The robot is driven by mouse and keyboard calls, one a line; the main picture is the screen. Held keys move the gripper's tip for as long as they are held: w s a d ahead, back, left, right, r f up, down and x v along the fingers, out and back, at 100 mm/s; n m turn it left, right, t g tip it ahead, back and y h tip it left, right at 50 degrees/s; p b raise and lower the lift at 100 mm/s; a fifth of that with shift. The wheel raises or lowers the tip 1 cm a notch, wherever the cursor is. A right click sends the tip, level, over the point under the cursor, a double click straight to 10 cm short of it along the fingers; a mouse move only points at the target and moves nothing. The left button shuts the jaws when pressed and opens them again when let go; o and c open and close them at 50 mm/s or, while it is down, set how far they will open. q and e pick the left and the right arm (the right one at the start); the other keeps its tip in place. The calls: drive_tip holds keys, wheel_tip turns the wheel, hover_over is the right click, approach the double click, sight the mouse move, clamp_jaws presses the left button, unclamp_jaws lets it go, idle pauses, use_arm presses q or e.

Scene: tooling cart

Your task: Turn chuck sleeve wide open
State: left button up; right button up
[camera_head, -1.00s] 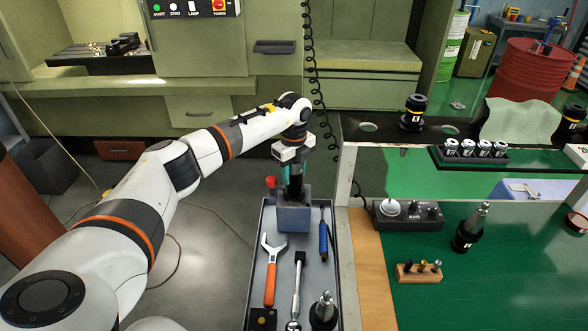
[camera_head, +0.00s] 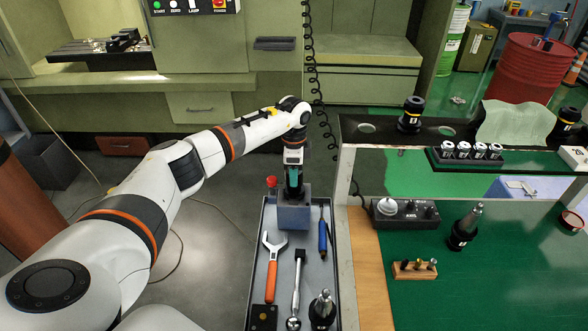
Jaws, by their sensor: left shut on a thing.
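My left arm reaches in from the left, and its gripper (camera_head: 293,190) points straight down over the blue-grey block (camera_head: 293,217) at the far end of the tool tray. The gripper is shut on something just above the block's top. Teal shows beside the dark fingers. My right gripper is not in view.
The green-topped bench (camera_head: 500,280) with several holders stands close on the right.

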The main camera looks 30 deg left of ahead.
use_arm(q)
drive_tip(key=shift+r+n, duration=0.1)
drive_tip(key=shift+n, duration=0.3)
drive_tip(key=o, duration=1)
drive_tip(key=shift+r, duration=0.25)
wheel_tip(320, 180, up, 10)
drive_tip(key=b, duration=0.4)
drive_tip(key=shift+r, duration=0.75)
